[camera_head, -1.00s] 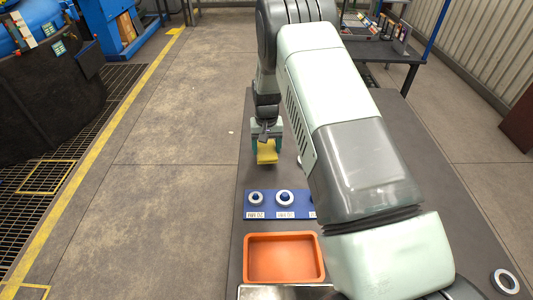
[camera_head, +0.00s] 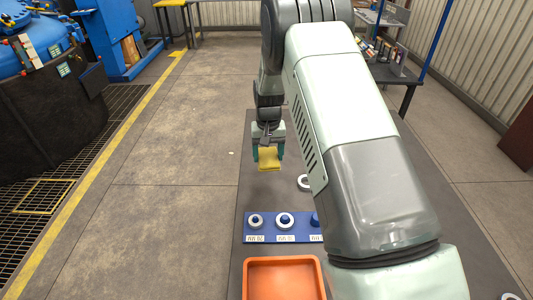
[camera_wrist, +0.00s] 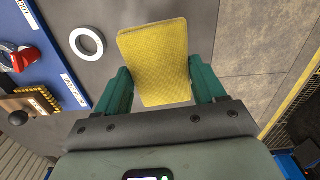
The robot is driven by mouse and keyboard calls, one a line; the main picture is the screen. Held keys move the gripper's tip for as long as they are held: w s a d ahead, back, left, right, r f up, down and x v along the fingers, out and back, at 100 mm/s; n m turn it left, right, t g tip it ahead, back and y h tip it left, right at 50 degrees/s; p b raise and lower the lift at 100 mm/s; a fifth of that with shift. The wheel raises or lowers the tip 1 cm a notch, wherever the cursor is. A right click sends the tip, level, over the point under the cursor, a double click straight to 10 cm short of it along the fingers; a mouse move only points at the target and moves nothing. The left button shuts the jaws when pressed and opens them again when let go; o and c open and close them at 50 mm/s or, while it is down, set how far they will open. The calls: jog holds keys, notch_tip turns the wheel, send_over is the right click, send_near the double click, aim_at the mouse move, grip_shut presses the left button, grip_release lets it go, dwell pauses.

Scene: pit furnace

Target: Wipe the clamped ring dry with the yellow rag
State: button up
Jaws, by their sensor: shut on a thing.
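My gripper (camera_head: 268,152) is shut on the yellow rag (camera_head: 269,160) and holds it above the grey bench. In the wrist view, the rag (camera_wrist: 155,60) is a flat yellow pad between the teal fingers of my gripper (camera_wrist: 160,80). A white ring (camera_wrist: 86,43) lies on the bench beside the rag, not touching it. This ring (camera_head: 303,184) also shows in the head view, partly hidden by my arm. At the wrist view's left edge, a red knob-like part (camera_wrist: 24,57) stands on a blue labelled panel; I cannot tell whether it clamps a ring.
A blue labelled board (camera_head: 270,237) carries white rings on pegs, its right end hidden by my arm. An orange tray (camera_head: 249,293) is at the near end of the bench. A yellow-edged block (camera_wrist: 38,97) sits at the wrist view's left. The bench left of the rag is clear.

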jog(key=s+d+r+m, duration=0.1)
jog(key=s+d, duration=0.2)
jog(key=d, duration=1.2)
jog(key=s+d+r, duration=0.2)
jog(key=s+d, duration=0.1)
jog(key=d, duration=1.2)
jog(key=shift+s+f, duration=0.1)
jog(key=shift+f, duration=4.45)
jog(key=shift+f, duration=0.5)
jog(key=shift+w, duration=0.2)
jog(key=shift+w+a, duration=0.1)
jog(key=shift+w, duration=0.7)
jog(key=shift+s, duration=1.05)
jog(key=shift+w, duration=0.2)
